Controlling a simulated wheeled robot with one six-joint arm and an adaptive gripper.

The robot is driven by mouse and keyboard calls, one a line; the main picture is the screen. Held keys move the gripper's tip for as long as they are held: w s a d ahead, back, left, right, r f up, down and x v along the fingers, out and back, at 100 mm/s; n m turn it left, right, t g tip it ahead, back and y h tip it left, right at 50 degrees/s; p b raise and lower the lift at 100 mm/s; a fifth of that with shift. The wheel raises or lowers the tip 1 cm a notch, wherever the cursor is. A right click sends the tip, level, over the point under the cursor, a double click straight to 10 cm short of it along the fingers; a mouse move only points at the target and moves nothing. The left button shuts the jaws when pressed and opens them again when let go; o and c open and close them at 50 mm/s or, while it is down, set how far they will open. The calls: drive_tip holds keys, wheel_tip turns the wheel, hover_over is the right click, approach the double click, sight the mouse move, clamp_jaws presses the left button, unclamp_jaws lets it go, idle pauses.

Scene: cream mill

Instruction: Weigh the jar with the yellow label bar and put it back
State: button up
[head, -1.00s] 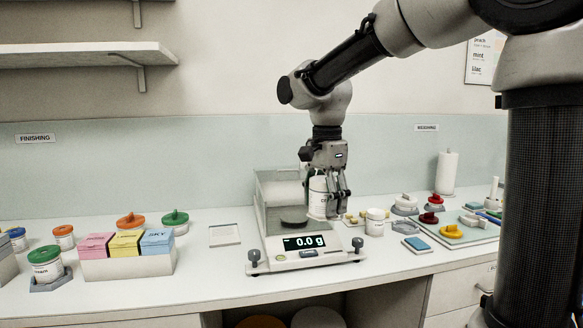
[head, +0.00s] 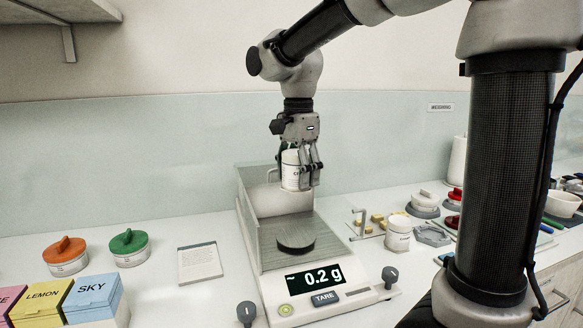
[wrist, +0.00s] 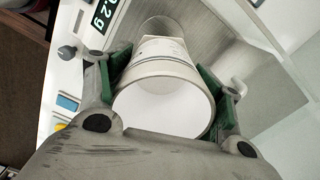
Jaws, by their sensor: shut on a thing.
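My gripper (head: 309,178) is shut on a white jar (head: 290,168), upright, with dark lettering partly hidden by the fingers. I cannot make out a yellow bar on it. In the wrist view the jar (wrist: 163,100) sits between the green-lined fingers of my gripper (wrist: 162,72). The balance (head: 330,306) stands below, its display (head: 315,278) reading 0.2 g. Its round pan (head: 296,240) is bare, and the jar appears held above and behind it, apart from it.
A similar white jar (head: 398,236) stands right of the balance, near an empty grey holder (head: 432,236). Orange-lidded (head: 66,258) and green-lidded (head: 129,248) jars and a flat pale plate (head: 200,262) are to the left. Clear walls flank the pan.

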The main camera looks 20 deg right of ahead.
drive_tip(key=shift+w+f, duration=0.1)
drive_tip(key=shift+f, duration=0.3)
wheel_tip(320, 180, down, 12)
drive_tip(key=shift+r, duration=0.2)
drive_tip(key=shift+f, duration=0.25)
idle(0.8)
drive_tip(key=o, duration=1.1)
